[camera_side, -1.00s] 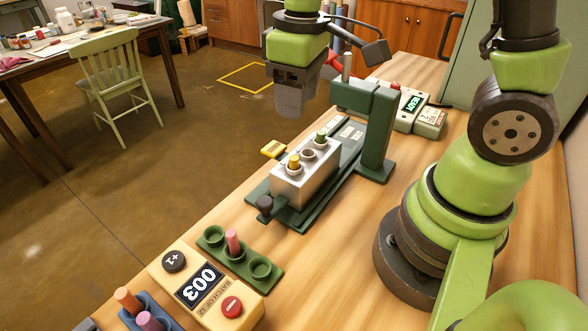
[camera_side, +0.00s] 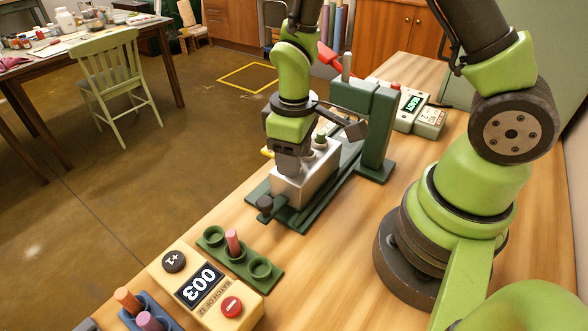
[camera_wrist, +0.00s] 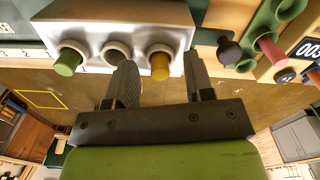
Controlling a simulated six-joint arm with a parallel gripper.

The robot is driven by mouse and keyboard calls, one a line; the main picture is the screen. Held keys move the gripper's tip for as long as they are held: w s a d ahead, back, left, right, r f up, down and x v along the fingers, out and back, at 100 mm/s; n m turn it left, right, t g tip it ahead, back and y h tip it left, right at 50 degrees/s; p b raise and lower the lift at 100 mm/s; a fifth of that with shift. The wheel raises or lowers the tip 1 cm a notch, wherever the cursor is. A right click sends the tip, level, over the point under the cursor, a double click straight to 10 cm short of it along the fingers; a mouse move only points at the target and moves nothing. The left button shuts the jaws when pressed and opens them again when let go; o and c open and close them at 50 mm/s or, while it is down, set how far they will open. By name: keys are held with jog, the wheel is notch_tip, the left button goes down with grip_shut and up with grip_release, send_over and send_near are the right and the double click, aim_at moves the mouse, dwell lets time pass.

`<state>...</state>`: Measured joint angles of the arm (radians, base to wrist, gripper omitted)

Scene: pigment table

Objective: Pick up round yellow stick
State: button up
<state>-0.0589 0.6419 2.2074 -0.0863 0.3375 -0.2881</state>
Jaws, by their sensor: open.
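The round yellow stick (camera_wrist: 160,66) stands in an end hole of a silver block (camera_wrist: 117,22). In the wrist view it appears between my two fingertips. In the side view my gripper hides it. My gripper (camera_wrist: 160,62) is open and empty. In the side view my gripper (camera_side: 288,168) is low over the near end of the silver block (camera_side: 300,190), pointing down. Whether a finger touches the stick cannot be told. A green stick (camera_wrist: 68,62) stands in the block's other end hole, with an empty middle hole (camera_wrist: 116,52) between.
The block sits on a dark green press; its upright (camera_side: 378,135) rises close behind my gripper. A green rack (camera_side: 238,258) with a pink stick (camera_side: 233,242) and a counter box (camera_side: 200,288) reading 003 stand nearer. Bare table lies to the right.

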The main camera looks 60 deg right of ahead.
grip_shut()
dwell(0.3)
notch_tip(320, 180, up, 10)
dwell(0.6)
